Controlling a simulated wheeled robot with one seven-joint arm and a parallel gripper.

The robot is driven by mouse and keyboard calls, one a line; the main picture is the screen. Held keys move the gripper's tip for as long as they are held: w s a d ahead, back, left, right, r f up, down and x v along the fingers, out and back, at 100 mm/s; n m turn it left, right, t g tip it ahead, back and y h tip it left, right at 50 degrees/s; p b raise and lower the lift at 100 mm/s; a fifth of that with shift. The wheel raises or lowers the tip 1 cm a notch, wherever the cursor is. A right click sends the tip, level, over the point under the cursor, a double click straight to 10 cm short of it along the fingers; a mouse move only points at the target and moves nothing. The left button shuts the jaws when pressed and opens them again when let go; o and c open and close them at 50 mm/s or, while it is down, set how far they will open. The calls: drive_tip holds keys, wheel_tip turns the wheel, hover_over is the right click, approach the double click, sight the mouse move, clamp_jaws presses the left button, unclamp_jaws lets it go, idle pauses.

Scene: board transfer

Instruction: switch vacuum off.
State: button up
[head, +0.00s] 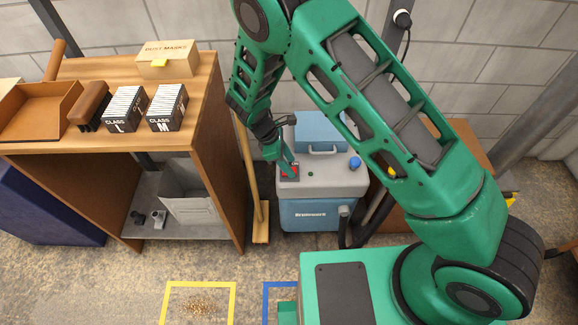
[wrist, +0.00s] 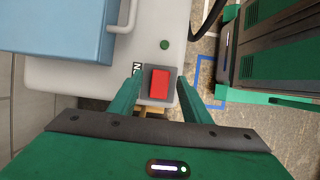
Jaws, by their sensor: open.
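The vacuum (head: 322,185) is a grey and blue box on the floor against the wall, right of the wooden bench. Its red rocker switch (wrist: 158,84) sits on the light top, with partly covered "ON" lettering beside it. I cannot tell which way the rocker is tipped. A small green indicator (wrist: 164,44) shows farther along the top. My gripper (head: 286,166) reaches down at the vacuum's left top edge, by the switch. In the wrist view my gripper (wrist: 159,76) is open and empty, its green fingers on either side of the switch; contact cannot be told.
The wooden bench (head: 215,110) holds a dust mask box (head: 168,60), filter boxes, a brush and a tray. A broom (head: 260,225) leans between bench and vacuum. A dark hose (head: 360,225) stands at the vacuum's right. Yellow tape (head: 165,300) frames debris on the floor.

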wheel_tip(320, 180, up, 2)
drive_tip(key=shift+w+r, duration=0.1)
drive_tip(key=s+a+r, duration=0.6)
drive_tip(key=s+a, duration=0.2)
drive_tip(key=shift+s+r, duration=0.2)
drive_tip(key=shift+s, duration=0.1)
drive_tip(key=w+d+r+m+y, duration=0.1)
drive_tip(key=d+r+m, duration=0.3)
drive_tip(key=d+r, duration=0.45)
drive_tip(key=d+r+m+g, duration=0.1)
drive_tip(key=d+r+m, duration=0.35)
drive_tip(key=d, duration=0.65)
drive_tip(key=w+d+r+m+y, duration=0.1)
drive_tip(key=d+r+m, duration=0.2)
drive_tip(key=d+r, duration=0.5)
drive_tip(key=s+d+r+m+y, duration=0.1)
drive_tip(key=s+d+r+m, duration=0.35)
drive_tip(key=s+d, duration=0.55)
drive_tip(key=s+d+r+m+t+y, duration=0.1)
drive_tip(key=s+d+m, duration=0.7)
drive_tip(key=s, duration=0.4)
drive_tip(key=shift+s+r+y, duration=0.15)
drive_tip(key=shift+r+y, duration=0.15)
drive_tip(key=shift+y, duration=0.1)
